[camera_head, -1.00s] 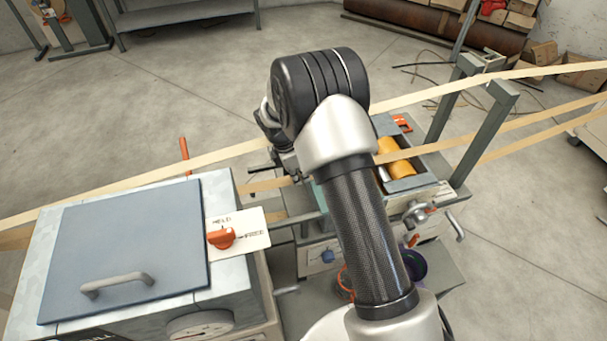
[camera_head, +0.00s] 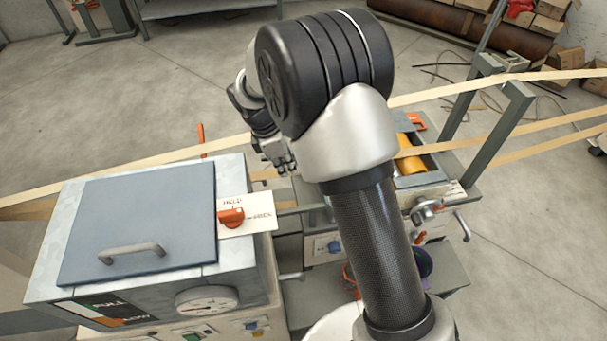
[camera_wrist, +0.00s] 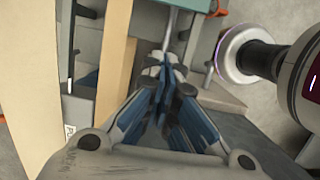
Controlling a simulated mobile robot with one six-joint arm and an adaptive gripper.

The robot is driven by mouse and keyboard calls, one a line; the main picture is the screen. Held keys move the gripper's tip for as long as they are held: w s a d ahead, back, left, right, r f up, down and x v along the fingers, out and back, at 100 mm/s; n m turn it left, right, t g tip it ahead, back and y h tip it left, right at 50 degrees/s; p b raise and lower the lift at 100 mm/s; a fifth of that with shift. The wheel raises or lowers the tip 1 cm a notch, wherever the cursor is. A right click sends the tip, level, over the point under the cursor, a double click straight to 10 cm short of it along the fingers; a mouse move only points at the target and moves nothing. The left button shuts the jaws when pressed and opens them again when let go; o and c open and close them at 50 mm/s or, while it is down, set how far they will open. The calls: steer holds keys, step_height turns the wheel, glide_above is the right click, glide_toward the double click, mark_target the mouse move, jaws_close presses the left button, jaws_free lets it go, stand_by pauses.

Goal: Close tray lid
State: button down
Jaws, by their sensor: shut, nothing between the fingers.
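An open grey tray (camera_head: 437,160) with an orange roll (camera_head: 409,158) in it stands right of my arm. My arm hides its left part, and I cannot tell which part there is its lid. A blue-grey lid (camera_head: 140,215) with a grey handle (camera_head: 132,251) lies flat on the light box at the left. My gripper (camera_head: 290,168) is above the gap between the box and the tray machine, behind my arm's elbow. In the wrist view my gripper (camera_wrist: 163,90) has its fingers together and empty.
Pale strips (camera_head: 480,140) run across the scene past the grey posts (camera_head: 497,135). A red-orange knob (camera_head: 231,218) sits on a white plate by the lid. A gauge (camera_head: 206,301) is on the box front. Open floor (camera_head: 160,100) lies behind.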

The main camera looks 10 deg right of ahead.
steer(key=d+f+b, duration=0.4)
steer(key=d+f, duration=0.2)
steer(key=f, duration=0.3)
steer(key=shift+w+f, duration=0.25)
steer(key=shift+w, duration=0.15)
steer(key=shift+d+p, duration=0.65)
steer(key=shift+d, duration=1.25)
steer(key=shift+a, duration=0.1)
